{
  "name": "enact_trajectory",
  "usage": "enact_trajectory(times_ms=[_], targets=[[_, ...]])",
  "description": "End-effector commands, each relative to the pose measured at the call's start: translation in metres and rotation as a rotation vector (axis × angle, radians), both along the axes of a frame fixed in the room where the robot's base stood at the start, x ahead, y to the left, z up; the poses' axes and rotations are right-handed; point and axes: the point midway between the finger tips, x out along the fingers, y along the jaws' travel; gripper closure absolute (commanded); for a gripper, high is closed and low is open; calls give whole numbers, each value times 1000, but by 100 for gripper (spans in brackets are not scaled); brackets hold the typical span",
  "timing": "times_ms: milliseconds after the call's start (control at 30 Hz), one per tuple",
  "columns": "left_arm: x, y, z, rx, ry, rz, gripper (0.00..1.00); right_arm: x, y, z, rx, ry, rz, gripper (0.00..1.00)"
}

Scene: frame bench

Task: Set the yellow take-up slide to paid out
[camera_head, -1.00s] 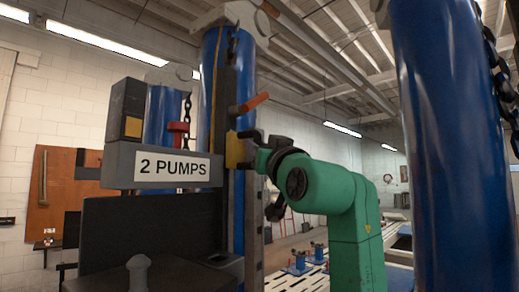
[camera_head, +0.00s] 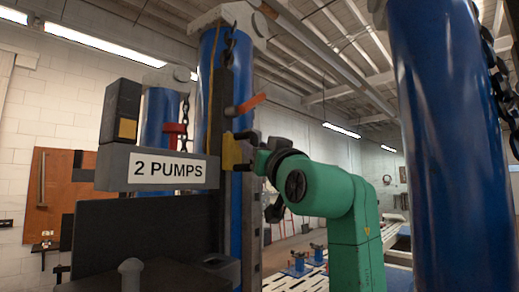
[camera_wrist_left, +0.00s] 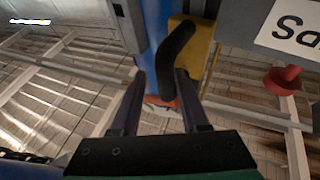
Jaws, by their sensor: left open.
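The yellow take-up slide (camera_head: 231,153) sits on the dark upright rail beside the blue column, to the right of the "2 PUMPS" sign. In the left wrist view it shows as a yellow plate (camera_wrist_left: 205,62) with a black curved handle (camera_wrist_left: 176,52). My left gripper (camera_head: 252,153), on the green arm, is at the right side of the slide. In the left wrist view the open fingers (camera_wrist_left: 160,78) are spread with the handle's lower end between them. I cannot tell whether they touch it. My right gripper is not in view.
An orange-red lever (camera_head: 249,102) sticks out just above the slide. The "2 PUMPS" box (camera_head: 120,165) stands close on the left. A large blue column (camera_head: 440,150) fills the right side. In the left wrist view a red knob (camera_wrist_left: 283,78) is at the right.

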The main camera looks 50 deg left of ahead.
Motion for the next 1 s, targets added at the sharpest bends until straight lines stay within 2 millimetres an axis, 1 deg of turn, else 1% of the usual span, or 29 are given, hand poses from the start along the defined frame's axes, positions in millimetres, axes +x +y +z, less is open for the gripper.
enact_trajectory(times_ms=[33,167,267,367,500,600,700,833,1000], targets=[[-3,0,2,4,-6,4,48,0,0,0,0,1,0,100],[-3,-2,0,4,-5,3,48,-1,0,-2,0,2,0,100],[-5,-12,-8,5,-5,1,48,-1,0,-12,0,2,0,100],[-12,-33,-21,4,-4,-2,48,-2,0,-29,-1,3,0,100],[-24,-71,-40,3,-2,-4,48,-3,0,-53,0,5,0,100],[-31,-95,-50,1,1,-3,48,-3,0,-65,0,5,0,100],[-37,-114,-56,2,2,-2,48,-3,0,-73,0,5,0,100],[-42,-125,-58,0,3,0,48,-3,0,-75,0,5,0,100],[-42,-126,-57,0,3,1,48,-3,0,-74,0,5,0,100]])
